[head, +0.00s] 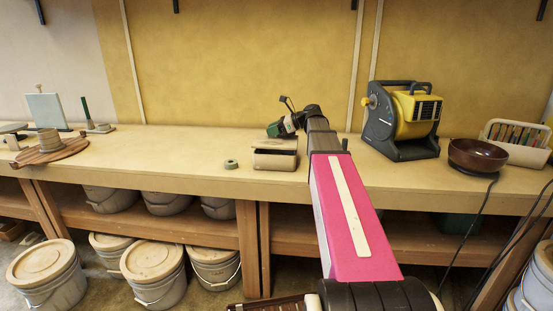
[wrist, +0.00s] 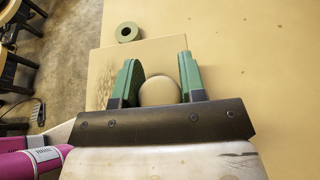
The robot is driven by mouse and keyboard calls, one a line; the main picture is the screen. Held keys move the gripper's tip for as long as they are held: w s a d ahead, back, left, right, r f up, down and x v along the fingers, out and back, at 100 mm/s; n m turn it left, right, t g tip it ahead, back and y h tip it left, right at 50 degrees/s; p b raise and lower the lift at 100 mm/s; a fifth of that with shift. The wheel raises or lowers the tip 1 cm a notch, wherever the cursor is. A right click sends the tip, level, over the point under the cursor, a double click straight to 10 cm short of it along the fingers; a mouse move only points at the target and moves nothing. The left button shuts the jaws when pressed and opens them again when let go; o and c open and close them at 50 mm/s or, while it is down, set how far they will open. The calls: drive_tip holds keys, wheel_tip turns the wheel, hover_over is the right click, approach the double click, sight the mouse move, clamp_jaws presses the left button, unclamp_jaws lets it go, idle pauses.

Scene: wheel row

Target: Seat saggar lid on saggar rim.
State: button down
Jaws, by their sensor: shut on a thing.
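The saggar (head: 273,161) is a tan box standing near the front edge of the workbench, in the middle of the head view. The saggar lid (head: 277,144) is a flat tan slab directly above it. In the wrist view the lid (wrist: 112,72) is a pale square plate with a darker mottled patch and a round knob (wrist: 159,91). My gripper (head: 284,128) has green fingers, one on each side of the knob, and is shut on it; it also shows in the wrist view (wrist: 156,84).
A green ring of tape (head: 231,164) lies left of the saggar. A yellow blower (head: 408,118) and a brown bowl (head: 477,155) stand to the right. A round wooden board (head: 50,151) lies far left. The bench between board and tape is clear.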

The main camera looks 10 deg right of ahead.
sight(281, 137)
drive_tip(key=shift+f, duration=1.3)
idle(1.6)
idle(0.5)
drive_tip(key=c, duration=0.8)
unclamp_jaws()
drive_tip(key=shift+c, duration=0.2)
drive_tip(key=shift+v, duration=1.75)
drive_tip(key=o, duration=0.5)
drive_tip(key=shift+o, duration=0.2)
drive_tip(key=o, duration=0.3)
